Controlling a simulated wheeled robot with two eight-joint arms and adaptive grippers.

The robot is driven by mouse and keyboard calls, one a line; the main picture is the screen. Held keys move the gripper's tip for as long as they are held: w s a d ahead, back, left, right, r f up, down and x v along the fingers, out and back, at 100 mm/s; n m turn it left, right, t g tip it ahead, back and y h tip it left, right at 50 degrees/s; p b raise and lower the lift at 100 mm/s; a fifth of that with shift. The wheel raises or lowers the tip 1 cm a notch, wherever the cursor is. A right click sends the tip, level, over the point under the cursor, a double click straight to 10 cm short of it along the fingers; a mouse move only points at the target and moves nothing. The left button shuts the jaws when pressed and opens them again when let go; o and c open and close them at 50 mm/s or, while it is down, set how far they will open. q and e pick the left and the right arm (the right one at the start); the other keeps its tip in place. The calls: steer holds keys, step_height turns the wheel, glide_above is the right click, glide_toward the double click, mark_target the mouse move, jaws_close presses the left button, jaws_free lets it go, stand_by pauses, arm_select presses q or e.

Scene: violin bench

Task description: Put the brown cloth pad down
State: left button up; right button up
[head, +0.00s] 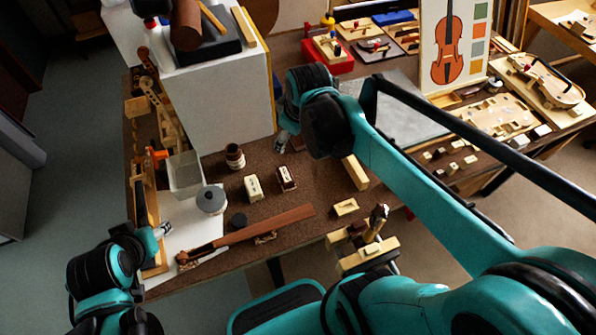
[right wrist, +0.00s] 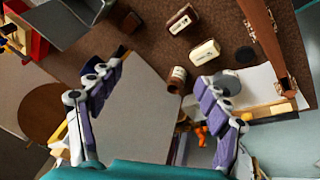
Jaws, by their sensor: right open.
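A small dark brown block-like pad with a pale label (head: 286,178) lies on the brown bench top (head: 312,188), right of a cream one (head: 253,187). It also shows in the right wrist view (right wrist: 181,20); I cannot tell if it is cloth. My right gripper (head: 282,143) is beside the white cabinet, behind the pad and apart from it. In the right wrist view its fingers (right wrist: 163,92) are spread with nothing between them. My left gripper (head: 163,231) is at the bench's front left, over a white sheet; its jaw opening is unclear.
The tall white cabinet (head: 220,100) stands close by my right gripper. A brown jar (head: 235,156), a grey-lidded pot (head: 211,199), a clear bin (head: 185,175) and a long brown violin neck (head: 250,232) lie ahead of it. Bench right of the labelled blocks is partly clear.

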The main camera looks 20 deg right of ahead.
steer(key=s+a+f+m+t, duration=0.2)
steer(key=s+m, duration=0.4)
steer(key=s, duration=0.4)
steer(key=shift+s+a+f+t, duration=0.25)
steer(key=shift+s+a+t, duration=0.1)
steer(key=shift+a, duration=0.3)
